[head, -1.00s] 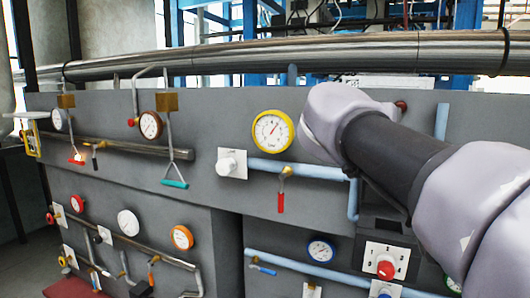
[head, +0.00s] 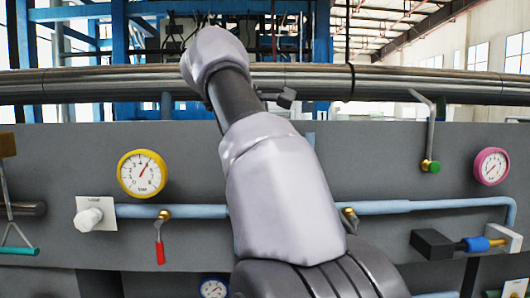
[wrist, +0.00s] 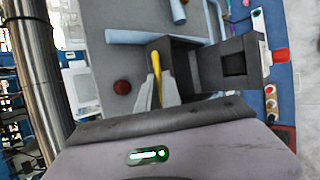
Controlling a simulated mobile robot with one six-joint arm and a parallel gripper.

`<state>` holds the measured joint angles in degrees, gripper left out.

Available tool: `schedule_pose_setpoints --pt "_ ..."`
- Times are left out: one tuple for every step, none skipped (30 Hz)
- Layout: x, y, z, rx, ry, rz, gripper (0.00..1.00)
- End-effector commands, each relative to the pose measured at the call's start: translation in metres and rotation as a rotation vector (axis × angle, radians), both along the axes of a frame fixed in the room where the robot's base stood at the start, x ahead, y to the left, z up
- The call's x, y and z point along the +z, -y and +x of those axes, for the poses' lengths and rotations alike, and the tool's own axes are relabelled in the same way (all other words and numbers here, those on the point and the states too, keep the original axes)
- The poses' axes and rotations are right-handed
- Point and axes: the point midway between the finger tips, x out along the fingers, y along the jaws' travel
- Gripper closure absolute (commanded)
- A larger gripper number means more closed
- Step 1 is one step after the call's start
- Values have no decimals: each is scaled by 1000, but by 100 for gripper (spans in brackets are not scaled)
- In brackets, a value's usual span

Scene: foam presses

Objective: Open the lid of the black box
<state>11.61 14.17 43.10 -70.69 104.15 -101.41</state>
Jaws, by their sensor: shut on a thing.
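In the wrist view, my gripper (wrist: 157,86) has its fingers closed around a narrow yellow piece (wrist: 156,66), which looks like a handle. This piece lies against a black hollow part (wrist: 178,50) just beyond the fingertips. Beside it, to the right, is a second black part (wrist: 252,62) with a dark square recess. These look like the black box and its lid, but I cannot tell for sure which is which or how far the lid is open. In the head view, my arm hides the gripper and whatever it holds.
In the head view, a blue pipe (head: 390,207) crosses the grey panel (head: 370,160). A yellow gauge (head: 142,174) and a red valve handle (head: 160,253) are left of my arm. A pink gauge (head: 491,167) and a black block (head: 432,244) are right. A large metal pipe (head: 420,84) runs above.

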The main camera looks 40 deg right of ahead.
Motion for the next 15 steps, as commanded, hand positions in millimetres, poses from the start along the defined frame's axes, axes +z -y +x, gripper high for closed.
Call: schedule_pose_setpoints --pt "-1 0 0 1 -3 1 100" --pt "-1 0 0 1 -3 1 100" --pt "-1 0 0 1 -3 1 100" --pt "-1 0 0 1 -3 1 100" --pt "-1 0 0 1 -3 1 100" --pt "-1 0 0 0 -3 0 100" --pt "-1 0 0 0 -3 0 100" --pt "-1 0 0 0 -3 0 89" --pt "-1 0 0 0 -2 0 81" --pt "-1 0 0 0 -2 0 76" --pt "-1 0 0 0 -2 0 70" --pt "-1 0 0 0 -2 0 70" --pt "-1 0 0 0 -2 0 70" --pt "-1 0 0 0 -2 0 70" --pt "0 0 0 -1 0 -1 70"
